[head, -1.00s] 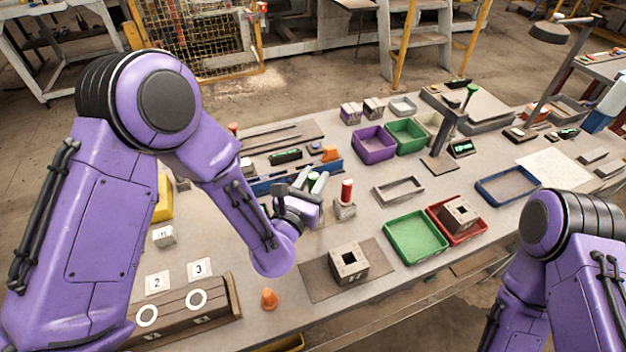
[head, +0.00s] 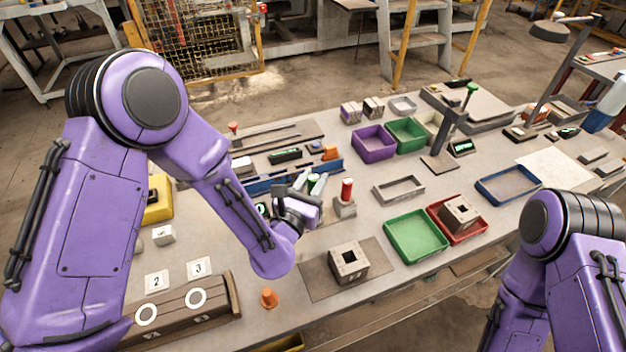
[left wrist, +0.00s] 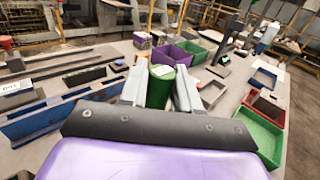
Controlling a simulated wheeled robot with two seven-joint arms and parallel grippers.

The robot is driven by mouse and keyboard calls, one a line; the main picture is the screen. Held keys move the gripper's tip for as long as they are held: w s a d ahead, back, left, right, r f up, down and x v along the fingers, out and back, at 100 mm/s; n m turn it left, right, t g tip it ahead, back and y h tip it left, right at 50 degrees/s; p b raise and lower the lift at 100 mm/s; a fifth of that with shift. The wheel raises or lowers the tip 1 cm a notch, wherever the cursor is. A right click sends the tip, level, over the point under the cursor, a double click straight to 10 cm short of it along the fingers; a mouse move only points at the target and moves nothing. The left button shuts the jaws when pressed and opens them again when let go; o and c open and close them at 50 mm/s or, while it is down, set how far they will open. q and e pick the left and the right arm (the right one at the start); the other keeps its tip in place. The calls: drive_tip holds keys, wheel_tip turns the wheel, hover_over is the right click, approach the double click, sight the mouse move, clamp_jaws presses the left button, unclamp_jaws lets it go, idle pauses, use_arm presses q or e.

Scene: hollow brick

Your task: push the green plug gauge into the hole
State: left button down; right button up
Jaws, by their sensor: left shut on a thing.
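My left gripper (head: 312,186) is above the table, beside the red-topped gauge in its stand. In the left wrist view, its two pale fingers (left wrist: 160,90) are shut on the green plug gauge (left wrist: 159,88), whose green cylindrical end shows between them. The lower part of the gauge is hidden. A grey hollow brick (head: 340,272) with a square hole in its top sits on a dark mat (head: 312,285), nearer the front edge than the gripper. A second hollow brick (head: 460,208) sits in a red tray (head: 480,227). My right gripper is out of view.
A red plug gauge (head: 346,188) stands upright in a grey block right of the gripper. A green tray (head: 415,238) lies right of the mat. A blue rack (head: 270,182) is behind the gripper.

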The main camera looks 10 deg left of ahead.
use_arm(q)
drive_tip(key=shift+w, duration=0.1)
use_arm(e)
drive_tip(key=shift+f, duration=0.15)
use_arm(q)
drive_tip(key=shift+f+b, duration=2.45)
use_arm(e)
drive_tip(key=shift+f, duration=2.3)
use_arm(q)
drive_tip(key=c, duration=0.7)
unclamp_jaws()
drive_tip(key=shift+c, duration=0.2)
